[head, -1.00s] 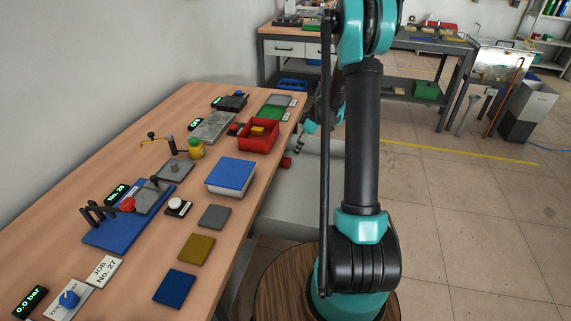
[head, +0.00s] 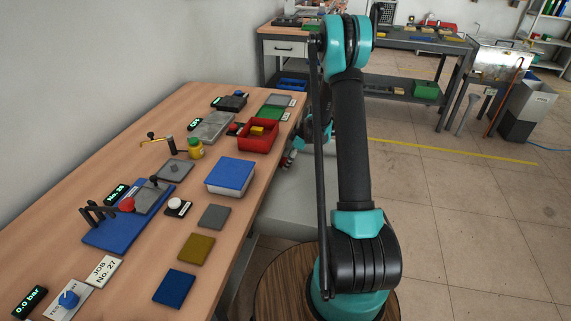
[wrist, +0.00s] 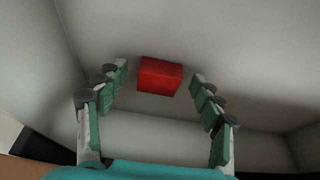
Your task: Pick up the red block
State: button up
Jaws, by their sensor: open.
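The red block (wrist: 160,76) lies on a pale grey surface in the upper middle of the wrist view. My gripper (wrist: 159,71) is open, with one green-padded finger to the left of the block and one to the right. A gap shows between each finger and the block, and nothing is held. The wrist view does not clearly show how far above the block the fingers are. In the head view my gripper (head: 290,160) is low beside the table's right edge, partly behind my arm; I cannot clearly make out the block there.
Pale walls surround the grey surface in the wrist view. The wooden table (head: 135,165) holds a red bin (head: 262,142), a blue-topped box (head: 231,175) and several coloured plates along its right edge. Open floor (head: 470,200) lies right of my arm.

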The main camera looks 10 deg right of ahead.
jog(key=shift+c, duration=0.4)
jog(key=c, duration=1.2)
jog(key=shift+r, duration=0.15)
